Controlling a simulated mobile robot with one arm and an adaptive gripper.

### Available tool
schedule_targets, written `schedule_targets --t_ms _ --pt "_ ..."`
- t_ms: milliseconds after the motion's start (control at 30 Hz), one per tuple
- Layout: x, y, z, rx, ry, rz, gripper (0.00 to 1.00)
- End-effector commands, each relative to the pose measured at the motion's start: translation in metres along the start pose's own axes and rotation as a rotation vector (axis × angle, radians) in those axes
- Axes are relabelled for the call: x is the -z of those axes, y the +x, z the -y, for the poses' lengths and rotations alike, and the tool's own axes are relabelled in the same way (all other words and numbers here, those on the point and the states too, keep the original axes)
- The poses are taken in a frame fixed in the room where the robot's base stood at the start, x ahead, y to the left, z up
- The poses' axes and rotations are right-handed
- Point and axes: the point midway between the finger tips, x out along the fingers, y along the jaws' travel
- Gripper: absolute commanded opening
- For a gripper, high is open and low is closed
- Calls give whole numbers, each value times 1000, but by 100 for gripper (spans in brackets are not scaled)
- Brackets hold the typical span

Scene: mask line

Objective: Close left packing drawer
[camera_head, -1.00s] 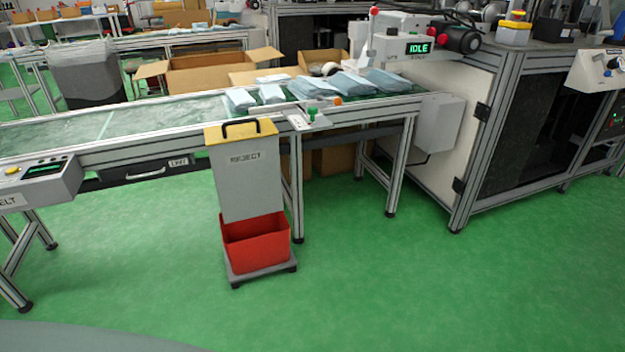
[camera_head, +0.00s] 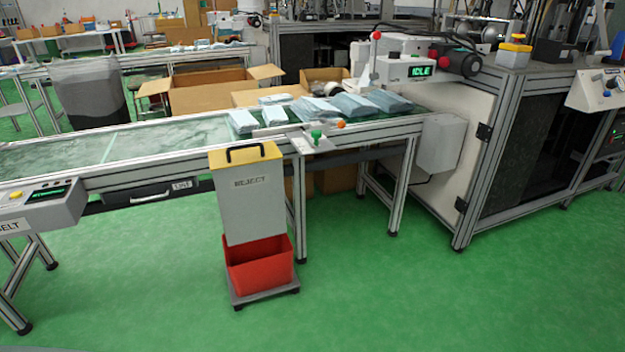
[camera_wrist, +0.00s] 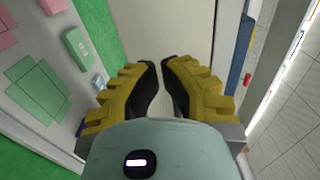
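A black drawer (camera_head: 158,190) with a bar handle and a small white label sits under the conveyor belt in the head view. The label's lettering is too small to read surely. The reject bin hides its right end, and I cannot tell how far out it stands. My gripper (camera_wrist: 160,64) shows only in the wrist view, with yellow ribbed fingers and black pads. Its fingertips have a narrow gap and nothing shows held between them. The drawer is not recognisable in the wrist view.
The grey reject bin (camera_head: 247,205) with a red box (camera_head: 260,268) stands in front of the belt. A belt control box (camera_head: 38,204) juts out at left. Packs (camera_head: 315,107) lie on the belt (camera_head: 70,153). Open green floor (camera_head: 400,300) lies in front.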

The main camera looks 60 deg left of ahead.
Motion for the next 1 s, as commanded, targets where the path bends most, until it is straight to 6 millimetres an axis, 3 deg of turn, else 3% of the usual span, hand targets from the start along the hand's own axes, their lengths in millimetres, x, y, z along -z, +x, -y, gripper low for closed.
schedule_targets --t_ms 433,600,867,1000 --pt "-2 -77 1 -2 1 7 0" --pt "-2 -89 1 0 2 5 0" --pt "-1 -90 1 2 0 4 0" --pt "-1 -100 26 44 -24 16 0"
